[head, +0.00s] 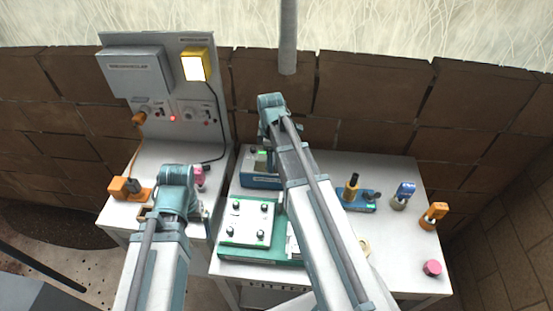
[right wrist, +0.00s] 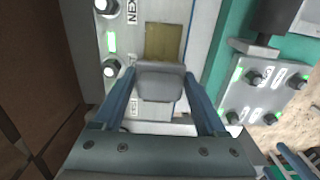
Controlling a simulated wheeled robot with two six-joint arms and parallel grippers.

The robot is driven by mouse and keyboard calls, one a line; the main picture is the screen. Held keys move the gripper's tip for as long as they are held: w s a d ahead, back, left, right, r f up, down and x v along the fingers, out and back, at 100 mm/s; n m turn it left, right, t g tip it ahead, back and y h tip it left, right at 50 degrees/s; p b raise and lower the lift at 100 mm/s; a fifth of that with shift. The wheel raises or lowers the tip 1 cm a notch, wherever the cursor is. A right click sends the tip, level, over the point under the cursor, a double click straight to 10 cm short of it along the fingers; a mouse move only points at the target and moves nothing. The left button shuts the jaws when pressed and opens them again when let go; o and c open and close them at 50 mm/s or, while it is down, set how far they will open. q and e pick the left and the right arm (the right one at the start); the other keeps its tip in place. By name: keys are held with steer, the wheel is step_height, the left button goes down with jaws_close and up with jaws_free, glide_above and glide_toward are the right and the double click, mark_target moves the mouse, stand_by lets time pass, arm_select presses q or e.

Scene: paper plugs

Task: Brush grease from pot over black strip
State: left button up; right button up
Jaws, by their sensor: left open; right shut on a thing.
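My right gripper (right wrist: 160,105) is shut on a grey block-like thing (right wrist: 160,82). This thing hangs over the blue-edged machine, near a brownish square patch (right wrist: 165,42) on its light panel. In the head view my right arm reaches over the bench and hides most of this gripper and what it holds. My left gripper (head: 174,207) is over the left bench, pointing down, with its fingertips mostly hidden behind the wrist. It is open. I cannot make out the grease pot or the black strip for sure; my right arm covers part of the bench.
A green-based unit with a white knobbed plate (head: 246,222) is at the middle. A blue tray with a yellow-black bottle (head: 351,188), a blue-topped thing (head: 403,196), an orange tool (head: 434,215) and a pink cylinder (head: 432,268) stand right. A grey panel (head: 170,85) rises at the back left.

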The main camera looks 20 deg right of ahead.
steer(key=shift+a, duration=0.1)
steer(key=shift+w+a+r, duration=0.1)
steer(key=shift+w+a, duration=0.3)
steer(key=shift+a, duration=0.25)
steer(key=shift+w+a, duration=0.4)
steer(key=shift+a, duration=0.35)
steer(key=shift+w+a, duration=0.4)
steer(key=shift+a, duration=0.3)
steer(key=shift+w+a, duration=0.35)
steer(key=shift+a, duration=0.35)
step_height(320, 180, up, 6)
steer(key=p, duration=0.6)
